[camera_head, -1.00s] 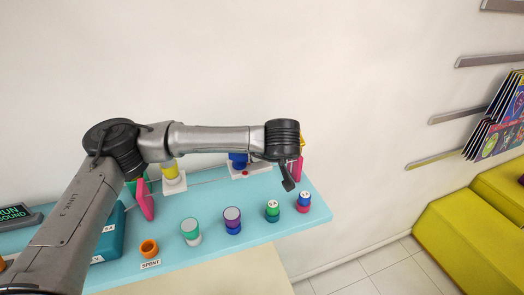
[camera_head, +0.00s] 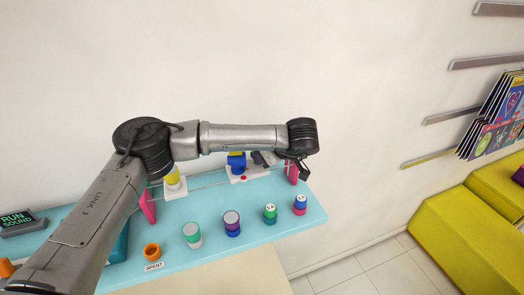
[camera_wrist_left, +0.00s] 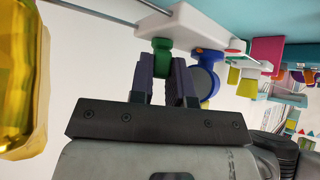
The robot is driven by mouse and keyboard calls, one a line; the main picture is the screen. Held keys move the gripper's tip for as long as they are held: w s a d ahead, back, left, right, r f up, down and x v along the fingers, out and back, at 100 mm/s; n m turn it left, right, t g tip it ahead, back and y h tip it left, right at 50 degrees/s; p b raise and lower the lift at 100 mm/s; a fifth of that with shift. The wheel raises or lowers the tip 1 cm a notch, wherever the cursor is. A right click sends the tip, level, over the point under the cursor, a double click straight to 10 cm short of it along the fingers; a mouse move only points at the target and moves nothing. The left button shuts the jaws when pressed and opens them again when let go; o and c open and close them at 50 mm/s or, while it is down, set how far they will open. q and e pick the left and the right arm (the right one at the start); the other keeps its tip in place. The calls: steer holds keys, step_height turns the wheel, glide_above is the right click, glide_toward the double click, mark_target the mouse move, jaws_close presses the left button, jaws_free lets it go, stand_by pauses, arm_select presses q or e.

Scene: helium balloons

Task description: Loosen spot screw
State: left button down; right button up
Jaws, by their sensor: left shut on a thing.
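A green screw knob (camera_wrist_left: 161,46) sticks out from a white block (camera_wrist_left: 195,22) in the left wrist view. My left gripper (camera_wrist_left: 164,66) has its two dark fingers on either side of the knob, shut on it. A blue ring-shaped part (camera_wrist_left: 208,75) sits just right of the fingers on the same block. In the head view my left gripper (camera_head: 262,158) is beside the blue fixture (camera_head: 237,163) on its white carriage (camera_head: 245,175); the knob is hidden there. My right gripper is in neither view.
A thin rail (camera_head: 208,184) runs along the turquoise bench (camera_head: 215,258) between pink end plates (camera_head: 147,206). A yellow fixture (camera_head: 172,177) stands left on the rail. Several coloured pots (camera_head: 232,222) and an orange ring (camera_head: 152,251) line the front. A gold shape (camera_wrist_left: 22,75) is near the wrist.

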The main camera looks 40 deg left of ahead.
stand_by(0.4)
arm_select(q)
steer(key=c, duration=1.4)
jaws_free()
steer(key=shift+o, duration=0.2)
steer(key=shift+d+r, duration=0.1)
steer(key=b+v, duration=0.2)
steer(key=v, duration=1.1)
steer(key=shift+d+r, duration=0.2)
